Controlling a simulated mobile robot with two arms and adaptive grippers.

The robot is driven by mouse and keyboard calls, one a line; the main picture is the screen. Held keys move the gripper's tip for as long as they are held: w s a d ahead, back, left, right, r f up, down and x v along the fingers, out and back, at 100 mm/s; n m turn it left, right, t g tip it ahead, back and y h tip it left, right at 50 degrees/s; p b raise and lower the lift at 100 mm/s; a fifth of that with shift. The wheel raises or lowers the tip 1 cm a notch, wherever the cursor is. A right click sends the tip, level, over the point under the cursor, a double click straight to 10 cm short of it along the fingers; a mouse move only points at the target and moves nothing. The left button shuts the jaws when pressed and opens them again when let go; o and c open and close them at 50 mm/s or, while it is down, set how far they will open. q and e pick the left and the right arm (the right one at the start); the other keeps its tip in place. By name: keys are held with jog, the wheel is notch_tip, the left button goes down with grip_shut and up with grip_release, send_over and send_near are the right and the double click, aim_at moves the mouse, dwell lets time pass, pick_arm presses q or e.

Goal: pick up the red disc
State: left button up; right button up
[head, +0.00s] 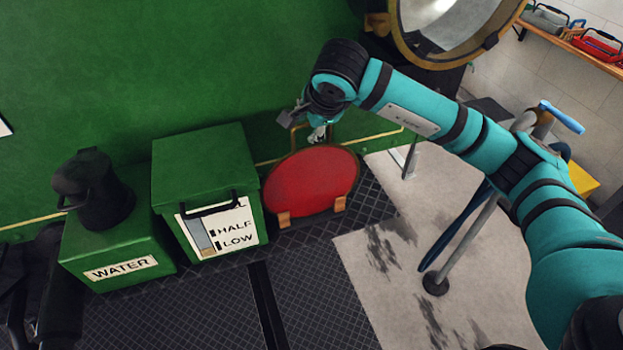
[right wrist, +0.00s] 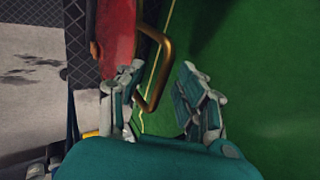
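The red disc (head: 310,182) stands on edge, tilted, on two small wooden blocks on the dark floor beside the green wall. It has a brass handle; in the right wrist view the red disc (right wrist: 116,32) is at the top and the brass handle (right wrist: 166,62) hangs down beside it. My right gripper (head: 318,132) is just above the disc's top edge. In the right wrist view, the right gripper (right wrist: 160,92) has its fingers apart, with the lower handle bend appearing between them. I cannot tell whether they touch it. My left gripper is not recognisable in view.
A green box with a level label (head: 205,148) stands close left of the disc. Left of it is a green WATER box (head: 112,235) with a black can (head: 92,188) on top. A metal post (head: 465,245) stands at right. The patterned floor (head: 320,300) in front is clear.

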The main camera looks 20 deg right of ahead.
grip_shut()
jog(key=shift+r, duration=0.25)
dwell(0.5)
